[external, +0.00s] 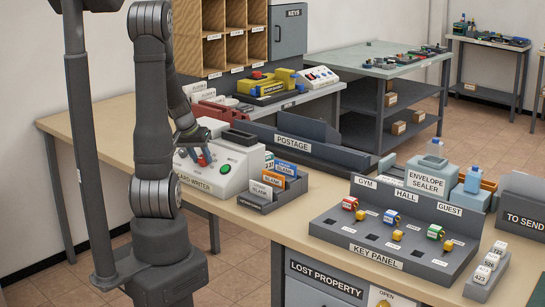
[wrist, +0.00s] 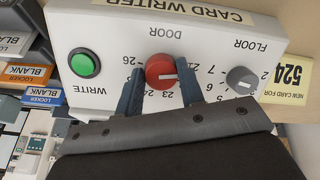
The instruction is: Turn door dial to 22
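The white card writer (external: 228,165) stands on the desk. In the wrist view its panel is upside down, and the red DOOR dial (wrist: 160,72) sits at the middle. A white mark on the dial points right in that view. Labels 23 and 24 show below the dial and 26 to its upper left; others are partly hidden by my fingers. My gripper (wrist: 160,78) has one finger on each side of the dial, with a narrow gap visible. It is also over the card writer in the external view (external: 198,152), with the red dial just below.
A green WRITE button (wrist: 84,63) and a grey FLOOR dial (wrist: 241,79) flank the red dial. A yellow card (wrist: 289,82) reads 524. Trays of blank cards (external: 275,185) stand beside the card writer. The key panel (external: 390,235) is to the right.

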